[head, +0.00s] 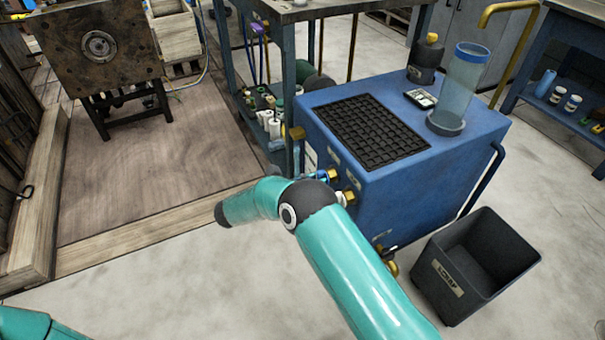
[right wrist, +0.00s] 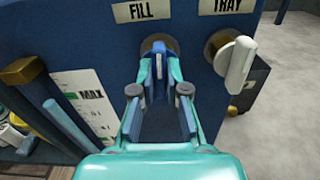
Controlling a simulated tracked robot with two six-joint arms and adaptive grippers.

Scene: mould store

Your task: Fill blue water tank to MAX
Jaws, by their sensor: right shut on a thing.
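The blue water tank (head: 420,200) is a boxy blue unit with a black grid on top. Its front shows in the right wrist view, with a FILL label (right wrist: 141,11) and a TRAY label (right wrist: 228,5). My right gripper (right wrist: 160,75) is shut on the blue handle of the FILL valve (right wrist: 158,60), which points upright. The TRAY valve has a white handle (right wrist: 240,62), tilted. I cannot tell the water level. My left gripper is out of view.
A black bin (head: 475,265) stands on the floor right of the tank. A clear cylinder (head: 460,85) and a dark bottle (head: 426,60) stand on its top. A brass pipe (head: 510,50) rises behind. A workbench frame (head: 290,90) adjoins the tank's left; floor in front is open.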

